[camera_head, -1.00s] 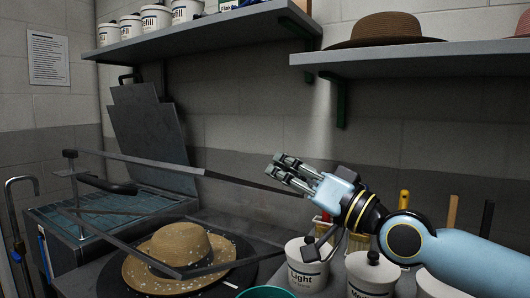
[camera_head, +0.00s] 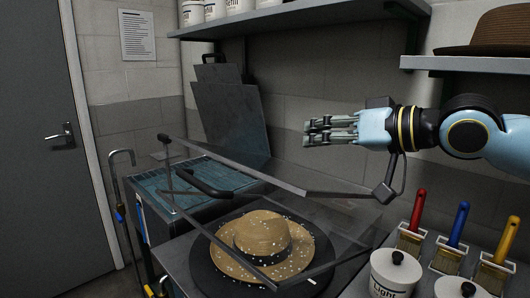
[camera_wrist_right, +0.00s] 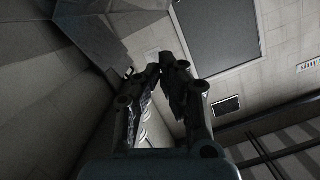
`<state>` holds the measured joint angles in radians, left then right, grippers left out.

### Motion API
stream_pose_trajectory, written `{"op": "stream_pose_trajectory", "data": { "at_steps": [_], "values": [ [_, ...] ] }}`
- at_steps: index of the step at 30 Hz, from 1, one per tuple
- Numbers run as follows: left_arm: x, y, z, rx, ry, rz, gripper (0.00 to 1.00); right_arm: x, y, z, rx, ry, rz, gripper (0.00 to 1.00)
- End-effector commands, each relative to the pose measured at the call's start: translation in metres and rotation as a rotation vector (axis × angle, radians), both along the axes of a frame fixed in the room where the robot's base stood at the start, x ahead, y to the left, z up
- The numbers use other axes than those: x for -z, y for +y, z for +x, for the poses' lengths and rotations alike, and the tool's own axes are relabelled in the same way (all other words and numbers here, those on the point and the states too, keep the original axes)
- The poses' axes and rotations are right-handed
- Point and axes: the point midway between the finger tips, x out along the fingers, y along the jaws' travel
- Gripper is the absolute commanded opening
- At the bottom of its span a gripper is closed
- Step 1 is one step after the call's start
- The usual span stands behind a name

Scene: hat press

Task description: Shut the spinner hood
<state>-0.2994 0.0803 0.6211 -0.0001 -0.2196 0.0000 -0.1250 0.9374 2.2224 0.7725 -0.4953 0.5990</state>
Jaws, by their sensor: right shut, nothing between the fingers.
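The spinner hood is a clear box with a dark frame (camera_head: 235,165) and a black curved handle (camera_head: 207,183). It stands raised and tilted over the spinner. A tan straw hat (camera_head: 262,232) with white specks sits on the black round plate (camera_head: 318,258) below, seen partly through the hood. My right gripper (camera_head: 307,131) is shut and empty in the air above the hood's upper bar, pointing left, and looks apart from it in the head view. In the right wrist view its fingers (camera_wrist_right: 155,70) come together with nothing between. My left gripper is not seen.
White tubs (camera_head: 395,272) and brushes with red (camera_head: 419,205), blue (camera_head: 458,224) and yellow handles stand at the right. A wall shelf (camera_head: 290,20) hangs above; another holds a brown hat (camera_head: 492,33). A grey door (camera_head: 45,150) is at the left.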

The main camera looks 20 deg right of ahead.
Motion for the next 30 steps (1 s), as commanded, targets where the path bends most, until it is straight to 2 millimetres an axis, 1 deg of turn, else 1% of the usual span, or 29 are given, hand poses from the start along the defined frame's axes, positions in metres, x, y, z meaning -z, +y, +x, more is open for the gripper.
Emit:
{"op": "stream_pose_trajectory", "data": {
  "at_steps": [1, 3, 8, 17, 18, 21, 24, 30],
  "values": [
    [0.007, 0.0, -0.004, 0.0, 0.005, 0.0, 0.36, 0.003, 0.003, 0.006, 0.0, -0.005, 0.01, 0.0],
    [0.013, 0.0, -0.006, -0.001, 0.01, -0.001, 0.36, 0.004, 0.01, 0.013, -0.011, -0.006, 0.013, 0.0],
    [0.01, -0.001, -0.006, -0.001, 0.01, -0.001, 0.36, 0.007, 0.018, 0.031, -0.008, -0.004, 0.012, 0.0],
    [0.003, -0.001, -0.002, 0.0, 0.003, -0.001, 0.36, 0.017, 0.04, 0.077, -0.01, -0.003, 0.011, 0.0],
    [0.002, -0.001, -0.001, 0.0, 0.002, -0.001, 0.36, 0.023, 0.043, 0.078, -0.011, 0.002, 0.009, 0.0],
    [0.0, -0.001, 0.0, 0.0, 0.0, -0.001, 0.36, 0.039, 0.048, 0.074, -0.011, 0.003, 0.006, 0.0],
    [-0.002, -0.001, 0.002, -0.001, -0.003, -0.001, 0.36, 0.048, 0.051, 0.073, -0.012, 0.001, 0.005, 0.0],
    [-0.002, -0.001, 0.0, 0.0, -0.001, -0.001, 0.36, 0.056, 0.054, 0.072, -0.01, -0.002, 0.004, 0.0]
  ]
}}
